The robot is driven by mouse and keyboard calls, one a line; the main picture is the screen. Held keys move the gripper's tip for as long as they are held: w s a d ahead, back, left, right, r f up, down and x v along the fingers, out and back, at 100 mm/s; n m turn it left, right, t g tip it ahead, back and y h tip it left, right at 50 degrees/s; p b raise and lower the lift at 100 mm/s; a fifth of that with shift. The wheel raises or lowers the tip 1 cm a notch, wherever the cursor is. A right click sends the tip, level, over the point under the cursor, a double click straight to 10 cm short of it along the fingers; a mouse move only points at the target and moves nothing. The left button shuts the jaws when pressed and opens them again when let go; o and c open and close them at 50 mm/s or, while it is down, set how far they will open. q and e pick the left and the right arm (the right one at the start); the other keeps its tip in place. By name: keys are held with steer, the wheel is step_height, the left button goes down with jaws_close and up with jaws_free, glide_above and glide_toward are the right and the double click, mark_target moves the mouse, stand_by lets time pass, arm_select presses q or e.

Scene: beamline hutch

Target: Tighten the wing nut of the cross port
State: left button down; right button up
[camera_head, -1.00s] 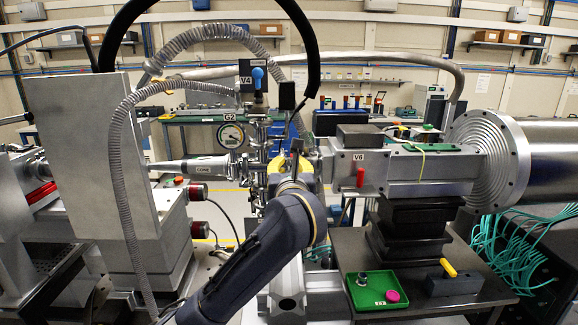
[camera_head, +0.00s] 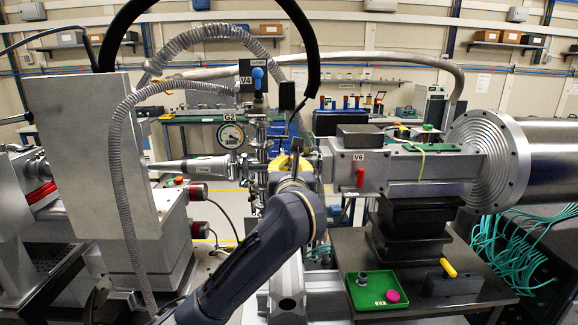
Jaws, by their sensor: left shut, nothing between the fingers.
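The cross port (camera_head: 262,165) is the cluster of metal flanges and clamps at the centre, between the conical tube (camera_head: 195,167) and the V6 valve block (camera_head: 358,165). My left arm reaches up to it from the lower left. My left gripper (camera_head: 295,168) is at the right side of this cluster, mostly hidden behind my own dark wrist. It is shut with nothing in it. The wing nut is too small or hidden to make out, so I cannot tell whether the fingers touch it. My right gripper is not in view.
The gauge G2 (camera_head: 231,135) and the blue-handled V4 valve (camera_head: 257,76) stand close by. A ribbed hose (camera_head: 122,180) hangs at the left. A green tray (camera_head: 372,304) and a yellow-handled block (camera_head: 452,284) sit on the dark table at the lower right.

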arm_select(q)
steer(key=shift+m, duration=1.4)
steer(key=c, duration=1.9)
jaws_free()
